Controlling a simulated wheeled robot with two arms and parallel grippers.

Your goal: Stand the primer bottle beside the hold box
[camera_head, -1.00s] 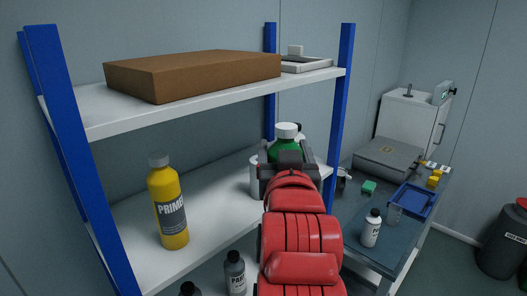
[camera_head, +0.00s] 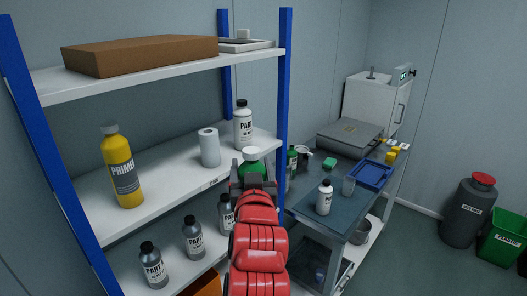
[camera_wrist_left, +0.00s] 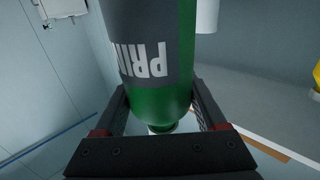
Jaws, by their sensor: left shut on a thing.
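My left gripper (camera_head: 253,183) is shut on a green primer bottle (camera_head: 252,168) with a white cap. The bottle looks roughly upright, in front of the shelf rack's right side; its lower part is hidden behind my gripper and arm. In the left wrist view, the gripper fingers (camera_wrist_left: 160,115) clasp the green bottle (camera_wrist_left: 172,85), whose grey label reads "PRIM". A yellow primer bottle (camera_head: 122,172) with a grey cap stands on the middle shelf. I cannot tell which thing is the hold box; an orange box (camera_head: 205,286) shows partly at the bottom. My right gripper is not in view.
The middle shelf also bears a white roll (camera_head: 209,148) and a white bottle (camera_head: 243,127). Several grey bottles stand below. A blue post (camera_head: 285,90) edges the rack. The table (camera_head: 335,228) at right bears a white bottle (camera_head: 325,197), another green bottle (camera_head: 291,160) and a blue tray (camera_head: 370,175).

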